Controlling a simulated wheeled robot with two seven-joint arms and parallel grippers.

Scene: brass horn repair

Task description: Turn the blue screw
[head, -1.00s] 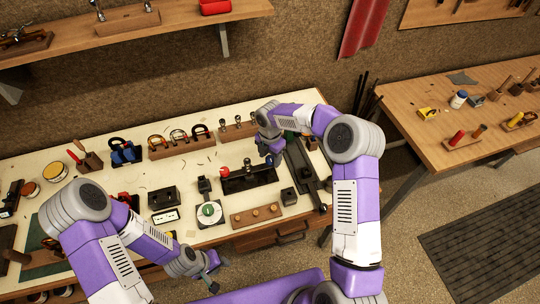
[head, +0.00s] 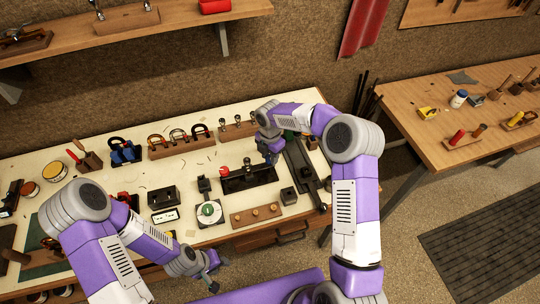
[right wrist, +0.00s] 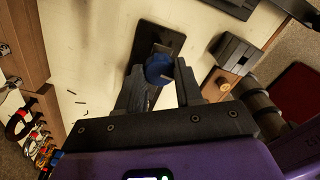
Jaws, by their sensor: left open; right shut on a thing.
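The blue screw (right wrist: 160,68) shows in the right wrist view as a round blue head between the fingers of my right gripper (right wrist: 160,82). The gripper is shut on it. The screw stands at the right end of a black base (right wrist: 150,40). In the head view, my right gripper (head: 271,158) reaches down over that black base (head: 248,184) and largely hides the screw. A red knob (head: 225,171) and a silver one (head: 248,165) stand on the same base to the left. My left gripper (head: 212,284) is open and empty in front of the bench.
A round white dial with a green centre (head: 209,211), a wooden block with pegs (head: 256,215) and a small black block (head: 289,196) stand near the bench's front edge. A long dark rail (head: 302,175) lies right of my right gripper. Racks of tools stand behind.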

